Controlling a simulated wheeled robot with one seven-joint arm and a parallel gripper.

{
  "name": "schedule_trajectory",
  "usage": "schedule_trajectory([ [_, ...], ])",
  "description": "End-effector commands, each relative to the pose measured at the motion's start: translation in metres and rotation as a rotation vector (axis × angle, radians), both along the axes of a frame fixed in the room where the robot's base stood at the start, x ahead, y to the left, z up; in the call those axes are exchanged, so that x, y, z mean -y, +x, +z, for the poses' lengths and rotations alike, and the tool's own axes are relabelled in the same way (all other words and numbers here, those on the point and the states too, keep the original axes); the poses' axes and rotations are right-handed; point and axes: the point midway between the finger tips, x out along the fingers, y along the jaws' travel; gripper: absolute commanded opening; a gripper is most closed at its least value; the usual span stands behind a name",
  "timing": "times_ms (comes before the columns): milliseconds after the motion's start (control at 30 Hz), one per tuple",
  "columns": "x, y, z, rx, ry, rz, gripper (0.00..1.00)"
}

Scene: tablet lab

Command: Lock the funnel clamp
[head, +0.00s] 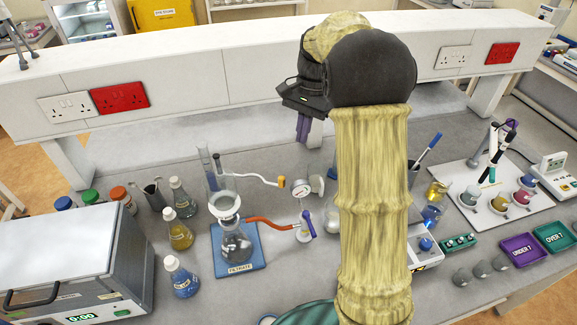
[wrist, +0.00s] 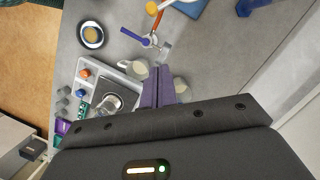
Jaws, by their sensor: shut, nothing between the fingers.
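A glass filter flask (head: 237,244) stands upright on a blue mat (head: 221,264) labelled FILTRATE. A white funnel (head: 222,202) sits on top of it, with a clear glass vessel (head: 213,179) rising above. The clamp at the funnel's joint is too small for me to tell whether it is open or locked. My gripper (head: 302,130) is high above the bench, right of the flask and apart from it. In the wrist view its purple fingers (wrist: 158,87) are together, with nothing held. Only a corner of the blue mat (wrist: 190,7) shows there; the funnel does not.
Right of the flask stands a hose fitting with a blue-purple lever (head: 308,224), also in the wrist view (wrist: 135,36). An orange hose (head: 268,222) joins it. Labelled flasks (head: 179,236) stand left. A white socket shelf (head: 200,75) spans the back. Bench is clear in front of the mat.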

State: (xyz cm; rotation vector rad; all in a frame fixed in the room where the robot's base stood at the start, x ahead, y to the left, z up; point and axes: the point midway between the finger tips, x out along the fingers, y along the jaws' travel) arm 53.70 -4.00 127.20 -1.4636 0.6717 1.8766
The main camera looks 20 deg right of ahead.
Motion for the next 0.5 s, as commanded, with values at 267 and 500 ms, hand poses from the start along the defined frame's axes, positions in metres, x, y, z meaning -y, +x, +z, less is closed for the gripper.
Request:
schedule_trajectory([
  [267, -0.011, -0.009, -0.046, -0.005, 0.001, 0.005, 0.00],
  [500, -0.025, -0.021, -0.071, -0.001, 0.000, 0.006, 0.00],
])
